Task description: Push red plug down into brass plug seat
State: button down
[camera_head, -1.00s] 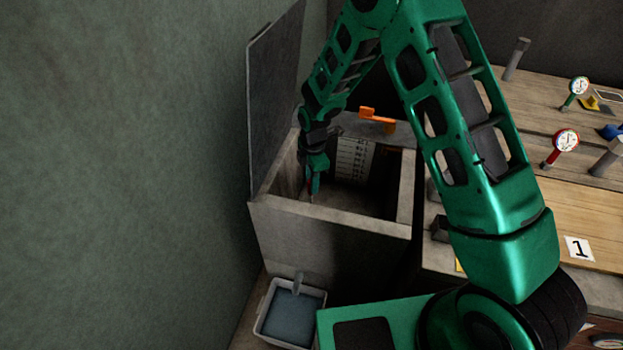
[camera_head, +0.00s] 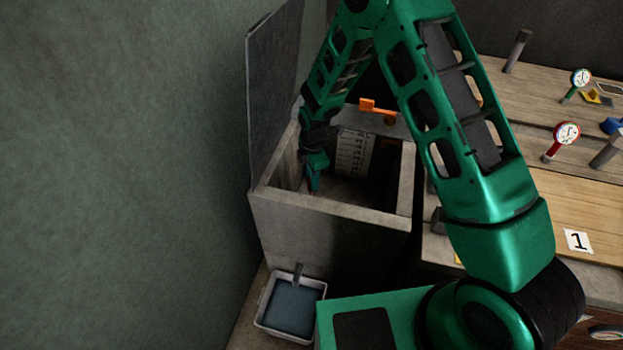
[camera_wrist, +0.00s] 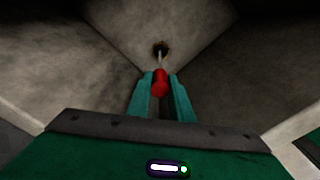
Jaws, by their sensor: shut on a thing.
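The red plug (camera_wrist: 160,84) is held between the two green fingers of my gripper (camera_wrist: 161,92) in the wrist view. A thin pale stem runs from the plug to a small dark round opening with a brownish rim, the brass plug seat (camera_wrist: 161,46), at the bottom where the sloping walls meet. The stem's tip lines up with the opening; I cannot tell how far it enters. In the head view my gripper (camera_head: 314,182) points down inside the open stone box, near its left wall. The plug and seat cannot be made out there.
A grey tub (camera_head: 291,308) stands in front. A bench (camera_head: 575,190) with gauges lies right.

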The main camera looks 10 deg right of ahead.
jog(key=c, duration=1.5)
grip_release()
jog(key=shift+r, duration=0.1)
notch_tip(320, 180, up, 11)
jog(key=shift+w+d+f, duration=0.1)
jog(key=shift+w+f, duration=0.05)
jog(key=shift+f, duration=0.05)
